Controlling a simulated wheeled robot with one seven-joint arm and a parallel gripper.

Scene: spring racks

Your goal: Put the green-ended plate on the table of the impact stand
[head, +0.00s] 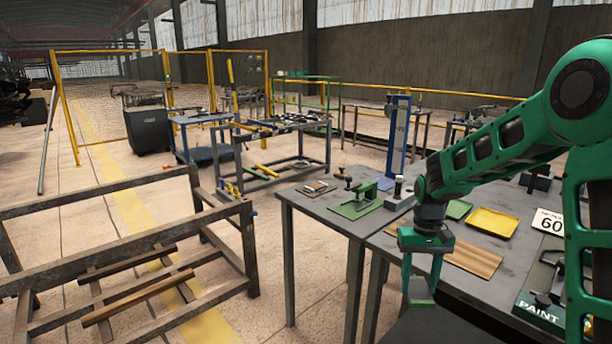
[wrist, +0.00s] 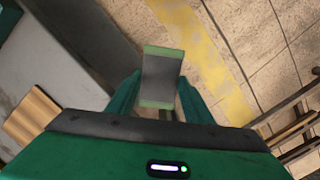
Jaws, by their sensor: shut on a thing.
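My gripper (head: 421,284) hangs in front of the grey tables in the head view, its fingers pointing down. It is shut on the green-ended plate (wrist: 162,76), a grey plate with a green strip at each end. The plate's lower green end (head: 421,303) shows below the fingertips in the head view. In the wrist view the plate stands out between the two green fingers, over the floor. A tall blue upright with a scale (head: 398,138) stands at the back of the table and looks like the impact stand. A grey block (head: 400,202) sits at its foot.
The left grey table (head: 315,207) also bears a green base with a black knob (head: 357,207). The right table holds a yellow tray (head: 493,223), a wooden board (head: 462,257), a "60" sign (head: 549,222) and a paint box (head: 540,308). A rusty rack (head: 120,265) stands left.

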